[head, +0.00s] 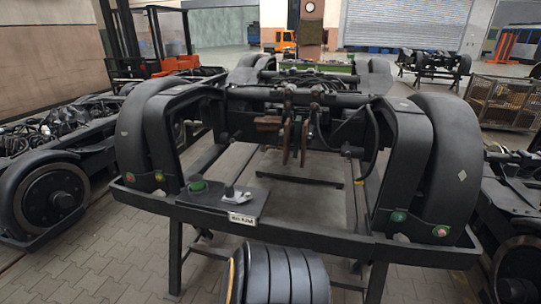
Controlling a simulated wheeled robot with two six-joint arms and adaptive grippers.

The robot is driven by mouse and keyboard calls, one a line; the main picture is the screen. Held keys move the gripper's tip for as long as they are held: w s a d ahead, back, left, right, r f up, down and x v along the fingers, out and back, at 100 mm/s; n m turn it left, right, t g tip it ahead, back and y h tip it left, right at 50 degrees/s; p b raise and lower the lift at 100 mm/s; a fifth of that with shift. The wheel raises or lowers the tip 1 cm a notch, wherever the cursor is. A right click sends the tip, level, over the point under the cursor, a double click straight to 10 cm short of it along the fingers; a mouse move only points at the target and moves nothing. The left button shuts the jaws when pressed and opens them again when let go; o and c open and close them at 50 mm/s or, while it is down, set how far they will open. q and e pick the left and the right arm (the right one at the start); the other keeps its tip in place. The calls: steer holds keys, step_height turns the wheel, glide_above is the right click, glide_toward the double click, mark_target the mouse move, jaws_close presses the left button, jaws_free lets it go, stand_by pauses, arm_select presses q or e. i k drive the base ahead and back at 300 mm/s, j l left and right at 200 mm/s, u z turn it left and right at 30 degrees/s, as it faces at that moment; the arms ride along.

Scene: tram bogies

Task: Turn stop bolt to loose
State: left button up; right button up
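A dark tram bogie frame (300,85) stands on a black stand in the middle of the head view. A black panel (212,202) sits at the stand's front left edge. On the panel are a green round knob (197,184) and a grey-white lever-like piece (232,193), which leans to one side. A small white label plate (242,219) is below them, its text too small to read. I cannot tell for sure which part is the stop bolt or how it is set. Neither of my grippers is in view.
The stand's front rail (320,236) crosses the near side. Green and red round pieces (398,216) sit at its corners. A dark ribbed rounded shape (280,278) fills the bottom middle; I cannot tell what it is. Other bogies flank both sides. Paved floor (110,250) shows at front left.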

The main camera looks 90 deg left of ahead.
mark_target(248, 197)
steer(key=u, duration=3)
